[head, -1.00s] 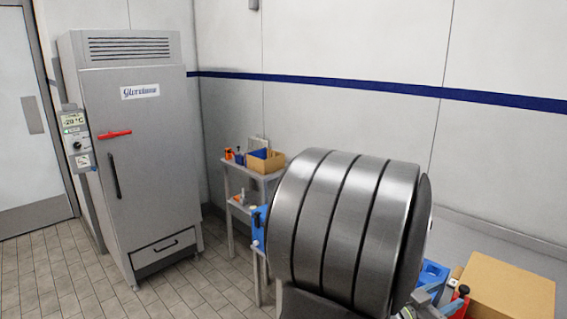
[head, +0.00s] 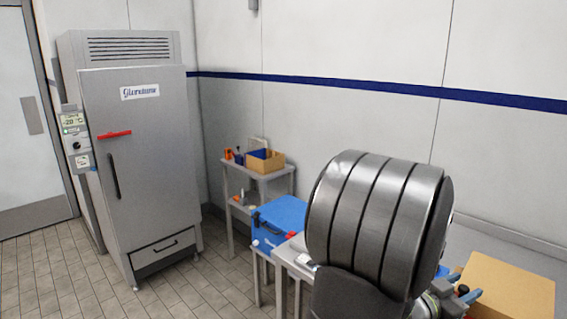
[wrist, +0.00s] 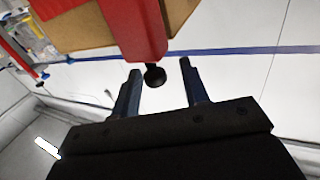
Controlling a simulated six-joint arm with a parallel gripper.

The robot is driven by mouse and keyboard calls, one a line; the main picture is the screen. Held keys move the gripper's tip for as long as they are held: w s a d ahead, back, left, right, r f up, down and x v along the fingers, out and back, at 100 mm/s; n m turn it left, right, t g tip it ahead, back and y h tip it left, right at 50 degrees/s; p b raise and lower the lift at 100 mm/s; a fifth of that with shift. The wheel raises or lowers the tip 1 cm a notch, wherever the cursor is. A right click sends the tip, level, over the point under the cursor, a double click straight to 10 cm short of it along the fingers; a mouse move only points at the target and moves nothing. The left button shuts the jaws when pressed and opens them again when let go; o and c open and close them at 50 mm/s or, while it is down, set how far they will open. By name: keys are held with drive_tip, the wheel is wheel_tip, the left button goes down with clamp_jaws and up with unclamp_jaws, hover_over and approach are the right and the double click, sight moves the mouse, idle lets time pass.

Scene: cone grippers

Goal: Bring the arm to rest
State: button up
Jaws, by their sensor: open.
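My arm's large ribbed grey metal link (head: 375,225) fills the lower right of the head view. My gripper (wrist: 159,67) shows in the wrist view with its two dark blue-grey fingers apart and nothing held. A red object (wrist: 138,25) with a black round knob (wrist: 154,76) shows just past the fingertips, and the knob appears in the gap between them. I cannot tell how far off it is.
A grey freezer (head: 140,170) stands shut at the left. A blue box (head: 282,217) sits on a low table left of my arm. A small shelf (head: 232,185) holds a cardboard tray (head: 265,162). A large cardboard box (head: 510,290) is at the lower right. Tiled floor is free at the left.

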drive_tip(key=v, duration=1.7)
drive_tip(key=x, duration=1.8)
drive_tip(key=shift+s+d, duration=0.1)
drive_tip(key=shift+s, duration=0.25)
drive_tip(key=shift+s+d, duration=0.2)
drive_tip(key=shift+s, duration=0.15)
drive_tip(key=shift+o, duration=0.2)
